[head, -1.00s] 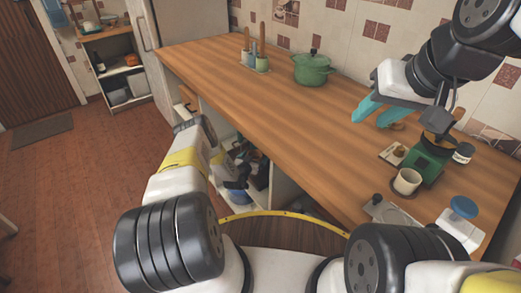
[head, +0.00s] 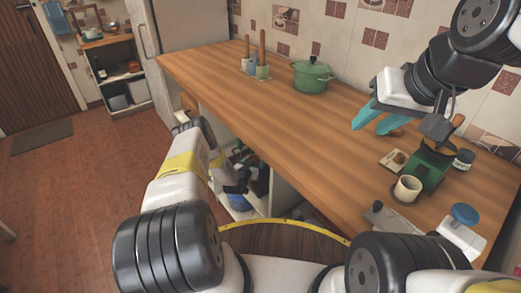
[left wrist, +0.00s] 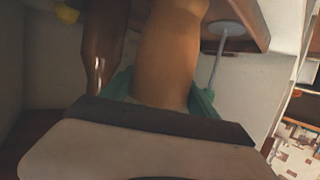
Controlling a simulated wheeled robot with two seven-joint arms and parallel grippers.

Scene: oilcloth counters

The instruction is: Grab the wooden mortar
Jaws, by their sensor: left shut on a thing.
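A smooth tan wooden piece (left wrist: 168,45), which looks like the wooden mortar, stands between the teal fingers of my left gripper (left wrist: 165,88) in the left wrist view. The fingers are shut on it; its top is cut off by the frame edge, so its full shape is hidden. In the head view my left gripper (head: 235,178) is low at the open shelf under the counter, its fingers not clearly visible. My right gripper (head: 378,119) is above the counter with its teal fingers apart and nothing between them.
A dark brown glossy object (left wrist: 101,50) stands close left of the held piece. The open shelf (head: 283,192) is crowded and its walls are near. On the counter (head: 260,105) are a green pot (head: 311,77), a green grinder (head: 431,168) and a cream cup (head: 407,188). The counter's middle is clear.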

